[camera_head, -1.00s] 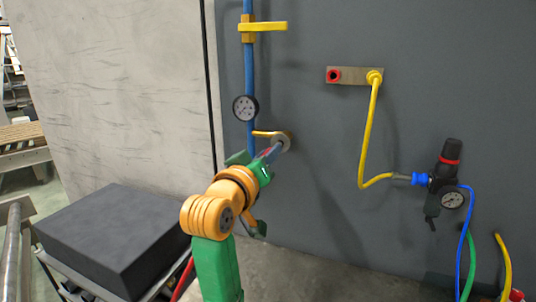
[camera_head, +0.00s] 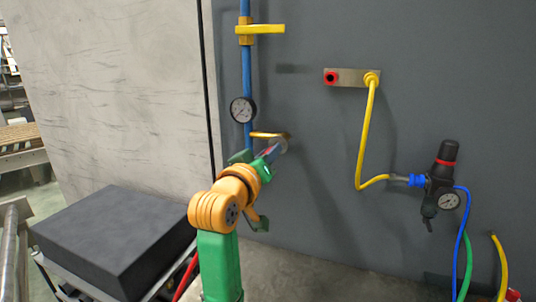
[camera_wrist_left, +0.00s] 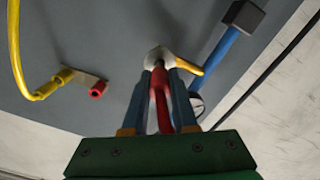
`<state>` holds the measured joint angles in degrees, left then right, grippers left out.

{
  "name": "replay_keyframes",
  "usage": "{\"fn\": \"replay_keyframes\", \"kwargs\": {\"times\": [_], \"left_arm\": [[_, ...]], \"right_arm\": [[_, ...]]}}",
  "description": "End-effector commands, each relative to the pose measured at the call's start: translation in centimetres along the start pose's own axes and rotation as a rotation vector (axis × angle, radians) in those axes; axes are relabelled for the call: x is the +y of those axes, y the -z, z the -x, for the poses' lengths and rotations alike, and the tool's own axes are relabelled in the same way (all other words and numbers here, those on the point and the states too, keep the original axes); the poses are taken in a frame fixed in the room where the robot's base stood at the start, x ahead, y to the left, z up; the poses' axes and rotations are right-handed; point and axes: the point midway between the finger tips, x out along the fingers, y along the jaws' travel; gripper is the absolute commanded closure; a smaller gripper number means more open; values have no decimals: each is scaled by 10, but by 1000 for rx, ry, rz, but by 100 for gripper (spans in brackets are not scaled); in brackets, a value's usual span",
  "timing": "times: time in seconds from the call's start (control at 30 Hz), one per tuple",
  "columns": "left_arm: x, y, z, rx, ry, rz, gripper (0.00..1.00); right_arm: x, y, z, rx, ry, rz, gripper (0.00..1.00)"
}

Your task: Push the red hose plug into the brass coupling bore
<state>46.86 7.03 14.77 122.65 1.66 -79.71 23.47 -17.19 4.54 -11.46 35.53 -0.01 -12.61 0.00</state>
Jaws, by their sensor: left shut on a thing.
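My left gripper (camera_head: 276,149) is at the grey wall, shut on the red hose plug (camera_head: 267,153). In the left wrist view the plug (camera_wrist_left: 160,98) lies lengthwise between the two blue fingers and points at the coupling. My right gripper is not in view.
A blue pipe (camera_head: 247,70) with a yellow-handled valve (camera_head: 262,29) and a gauge (camera_head: 242,110) runs above-left. A plate (camera_head: 351,77) with a red port and a yellow hose (camera_head: 366,130) is to the right, with a regulator (camera_head: 444,175) lower. A black box (camera_head: 115,235) stands left.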

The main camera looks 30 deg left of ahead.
Motion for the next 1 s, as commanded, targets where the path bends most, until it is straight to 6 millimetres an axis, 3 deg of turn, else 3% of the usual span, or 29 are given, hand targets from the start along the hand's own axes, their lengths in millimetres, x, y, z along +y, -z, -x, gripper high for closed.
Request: {"fn": "replay_keyframes", "kwargs": {"times": [1.0], "left_arm": [[0, 0, -20, 0, 0, 0, 100]], "right_arm": [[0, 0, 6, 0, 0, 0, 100]]}}
